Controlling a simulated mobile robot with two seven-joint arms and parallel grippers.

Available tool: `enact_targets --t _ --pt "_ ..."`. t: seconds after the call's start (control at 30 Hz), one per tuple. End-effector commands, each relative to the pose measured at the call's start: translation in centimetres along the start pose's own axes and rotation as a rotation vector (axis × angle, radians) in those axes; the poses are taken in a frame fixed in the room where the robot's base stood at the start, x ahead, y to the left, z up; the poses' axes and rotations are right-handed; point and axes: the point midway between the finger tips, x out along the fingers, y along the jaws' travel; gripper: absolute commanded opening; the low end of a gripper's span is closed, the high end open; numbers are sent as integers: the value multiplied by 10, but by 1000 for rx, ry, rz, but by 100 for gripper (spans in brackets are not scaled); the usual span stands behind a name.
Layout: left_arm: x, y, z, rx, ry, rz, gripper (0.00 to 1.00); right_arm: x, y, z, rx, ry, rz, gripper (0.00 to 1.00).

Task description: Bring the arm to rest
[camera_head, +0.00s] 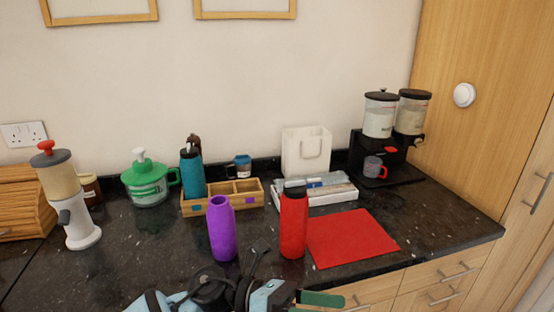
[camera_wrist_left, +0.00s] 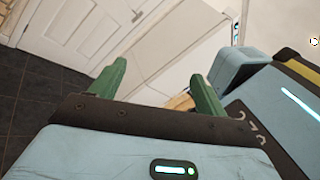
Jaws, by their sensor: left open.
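My left arm (camera_head: 205,290) comes in low at the bottom edge of the head view, in front of the counter. My left gripper (camera_head: 322,300) shows there with green fingers, partly cut off by the frame edge. In the left wrist view my left gripper (camera_wrist_left: 157,73) has its two green fingers spread apart with nothing between them. Behind them are a white door (camera_wrist_left: 85,30) and a dark tiled floor (camera_wrist_left: 30,95). My right gripper is not in view.
The dark counter (camera_head: 130,260) holds a purple tumbler (camera_head: 222,230) and a red bottle (camera_head: 293,225) near my left arm. A red mat (camera_head: 350,238) lies to their right. A wooden tray (camera_head: 224,205), white dispenser (camera_head: 78,215) and black double dispenser (camera_head: 382,150) stand further off.

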Motion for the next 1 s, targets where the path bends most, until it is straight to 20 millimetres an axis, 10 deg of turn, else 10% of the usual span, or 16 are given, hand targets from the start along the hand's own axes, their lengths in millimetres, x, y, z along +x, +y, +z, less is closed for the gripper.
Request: enact_targets --t 0.47,0.77,1.0 --pt "-89 57 -40 -906 -937 5 75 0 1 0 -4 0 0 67" --pt "-181 89 -166 -1481 -1520 49 75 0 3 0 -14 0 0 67" --pt "-237 68 -308 -1875 -1988 103 75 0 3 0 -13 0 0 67"
